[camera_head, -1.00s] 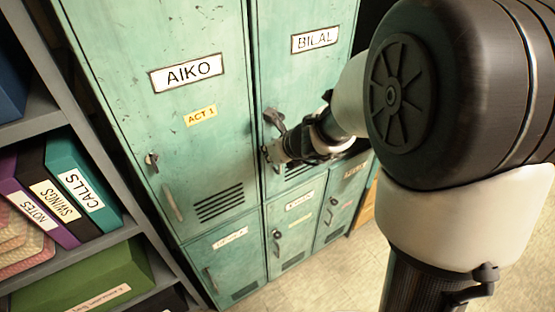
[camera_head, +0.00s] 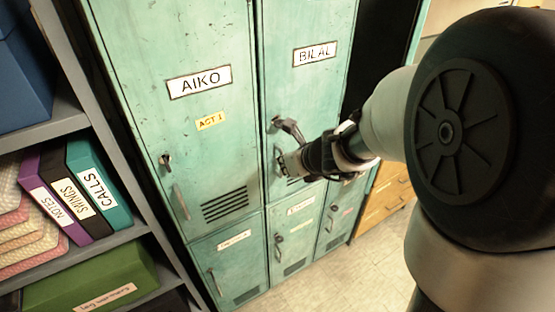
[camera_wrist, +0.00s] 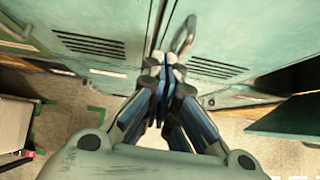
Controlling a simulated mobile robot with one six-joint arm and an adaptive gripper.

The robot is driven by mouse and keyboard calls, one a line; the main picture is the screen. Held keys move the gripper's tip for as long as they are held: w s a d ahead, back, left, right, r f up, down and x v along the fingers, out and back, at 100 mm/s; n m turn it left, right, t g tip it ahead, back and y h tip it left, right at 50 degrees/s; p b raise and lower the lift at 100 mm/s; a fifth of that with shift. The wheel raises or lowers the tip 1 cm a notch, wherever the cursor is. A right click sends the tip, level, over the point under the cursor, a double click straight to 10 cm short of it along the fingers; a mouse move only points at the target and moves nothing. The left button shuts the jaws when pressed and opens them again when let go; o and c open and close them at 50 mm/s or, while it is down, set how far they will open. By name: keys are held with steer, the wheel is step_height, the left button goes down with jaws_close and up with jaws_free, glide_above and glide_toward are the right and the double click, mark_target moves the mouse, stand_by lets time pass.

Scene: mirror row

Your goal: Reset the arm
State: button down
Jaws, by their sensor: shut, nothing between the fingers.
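My gripper (camera_head: 283,164) is in front of the green BILAL locker (camera_head: 318,90), by its left edge and low on its door. In the wrist view my gripper (camera_wrist: 164,66) has its fingers together with nothing between them. A curved metal handle (camera_wrist: 185,33) stands just beyond the fingertips; I cannot tell whether they touch it. In the head view a dark key or latch (camera_head: 290,127) sits just above the gripper. The gripper covers part of the BILAL door there. My arm reaches in from the right.
The AIKO locker (camera_head: 160,45) stands left of BILAL, with its door shut. Small lockers (camera_head: 295,235) are below. A grey shelf (camera_head: 110,250) with binders (camera_head: 90,180) and a green box (camera_head: 95,280) is at the left. Wooden drawers (camera_head: 385,200) stand right, and tiled floor (camera_head: 340,275) is open.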

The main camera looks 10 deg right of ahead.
steer(key=s+a+r+n+g+y+b, duration=0.1)
steer(key=s+a+r+n, duration=0.25)
steer(key=s+n, duration=0.45)
steer(key=s+a+r+n+g+y+b, duration=0.1)
steer(key=s+a+r+n, duration=0.25)
steer(key=s+n, duration=0.5)
steer(key=s+d+f+n+g+h+b, duration=0.1)
steer(key=s+d+n+h, duration=0.1)
steer(key=s+n, duration=0.3)
steer(key=s+d+f+n+g+h+b, duration=0.1)
steer(key=s+d+n, duration=0.3)
steer(key=n, duration=0.7)
steer(key=shift+s+f+h, duration=0.55)
steer(key=shift+s+h, duration=0.15)
steer(key=shift+s, duration=0.25)
steer(key=c, duration=2.3)
jaws_free()
